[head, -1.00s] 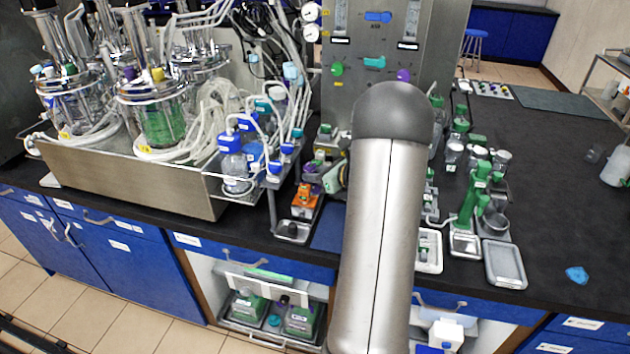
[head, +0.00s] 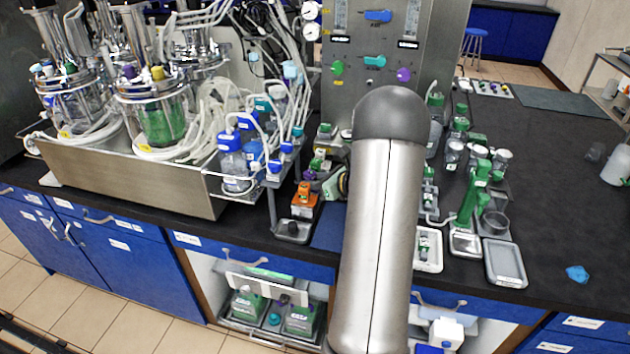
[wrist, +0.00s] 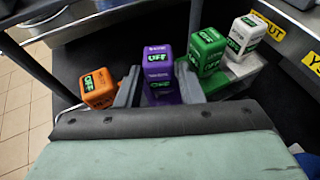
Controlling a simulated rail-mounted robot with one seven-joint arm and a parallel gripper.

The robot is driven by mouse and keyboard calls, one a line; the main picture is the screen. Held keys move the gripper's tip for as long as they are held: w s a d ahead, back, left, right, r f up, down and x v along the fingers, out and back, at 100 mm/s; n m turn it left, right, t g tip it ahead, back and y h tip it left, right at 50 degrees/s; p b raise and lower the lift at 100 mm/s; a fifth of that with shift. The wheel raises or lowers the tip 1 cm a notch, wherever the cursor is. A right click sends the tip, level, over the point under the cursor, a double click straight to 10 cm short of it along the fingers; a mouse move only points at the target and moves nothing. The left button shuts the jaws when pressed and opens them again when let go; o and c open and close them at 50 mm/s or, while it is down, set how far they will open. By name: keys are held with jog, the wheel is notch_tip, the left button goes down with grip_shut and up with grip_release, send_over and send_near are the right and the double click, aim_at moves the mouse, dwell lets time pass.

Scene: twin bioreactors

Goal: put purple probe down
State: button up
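The purple probe (wrist: 158,62) stands between the two fingers of my gripper (wrist: 158,85) in the wrist view, its OFF display facing the camera. The fingers lie close along both of its sides, and I take the gripper as shut on it. Its lower end is hidden by the gripper body. In the head view my gripper (head: 341,182) shows only partly, beside my arm, low over the bench among small devices. Whether the probe's bottom touches anything cannot be seen.
An orange probe (wrist: 98,88) stands to the left of the purple one. A green probe (wrist: 207,52) and a white probe (wrist: 243,34) stand to its right. The steel tray of bioreactors (head: 150,185) is at the left, and a steel control panel (head: 440,55) rises behind.

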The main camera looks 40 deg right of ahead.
jog(key=b+v, duration=0.2)
jog(key=v, duration=1)
jog(key=s+a+r+n+g+y, duration=0.15)
jog(key=a+n+g, duration=0.4)
jog(key=a, duration=0.75)
jog(key=a+n+g+y, duration=0.3)
jog(key=a+n, duration=0.6)
jog(key=a, duration=0.4)
jog(key=s+a+n+g+h, duration=0.2)
jog(key=s+a+n+h, duration=0.2)
jog(key=s+n, duration=0.3)
jog(key=s+a+f+n+g+h, duration=0.1)
jog(key=s+a+n+g+h, duration=0.1)
jog(key=s+a+n, duration=0.3)
jog(key=s+n+h, duration=0.1)
jog(key=s+n, duration=0.2)
jog(key=n, duration=0.4)
jog(key=shift+a+h, duration=0.35)
jog(key=shift+a, duration=0.05)
jog(key=shift+o, duration=0.3)
jog(key=shift+f, duration=0.1)
